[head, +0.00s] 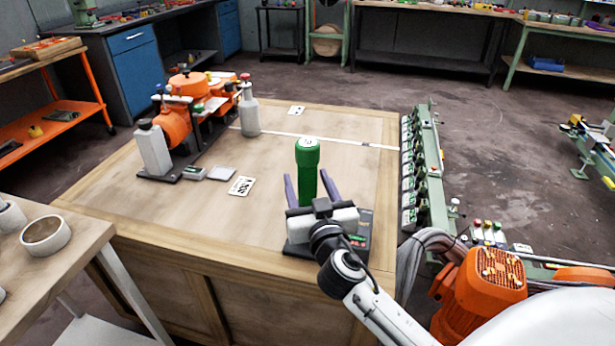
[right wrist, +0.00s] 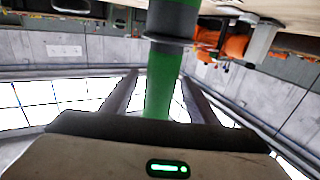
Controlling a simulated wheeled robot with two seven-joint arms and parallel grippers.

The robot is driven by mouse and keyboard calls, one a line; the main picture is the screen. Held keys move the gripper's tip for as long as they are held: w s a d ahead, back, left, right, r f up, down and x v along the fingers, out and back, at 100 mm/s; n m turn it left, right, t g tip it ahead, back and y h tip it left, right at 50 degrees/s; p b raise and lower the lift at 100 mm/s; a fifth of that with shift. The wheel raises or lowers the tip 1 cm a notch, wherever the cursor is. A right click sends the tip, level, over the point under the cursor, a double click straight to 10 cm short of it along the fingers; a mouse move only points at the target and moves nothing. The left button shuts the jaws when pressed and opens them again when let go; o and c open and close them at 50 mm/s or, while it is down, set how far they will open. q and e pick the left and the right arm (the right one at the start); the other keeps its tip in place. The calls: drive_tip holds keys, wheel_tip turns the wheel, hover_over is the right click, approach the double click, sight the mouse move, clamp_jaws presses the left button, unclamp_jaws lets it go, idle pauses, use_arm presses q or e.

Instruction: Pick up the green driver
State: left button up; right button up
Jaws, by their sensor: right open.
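The green driver (head: 307,165) stands upright near the front right of the wooden table, its round cap with a white mark on top. My right gripper (head: 311,182) is open, with one dark finger on each side of the driver's lower body. In the right wrist view the green driver (right wrist: 162,80) stands between the two fingers (right wrist: 155,88), with visible gaps on both sides. The driver's lower end is hidden behind the gripper body in the head view. My left gripper is not in view.
A dark base plate (head: 298,249) shows under my right gripper. An orange machine (head: 176,127) with grey bottles (head: 249,112) stands at the table's back left. A card (head: 241,186) lies mid-table. A green rack (head: 430,160) runs along the right edge. The table's middle is mostly clear.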

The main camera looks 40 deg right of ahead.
drive_tip(key=shift+c, duration=0.4)
drive_tip(key=c, duration=1.1)
drive_tip(key=shift+r, duration=0.2)
drive_tip(key=shift+c, duration=0.6)
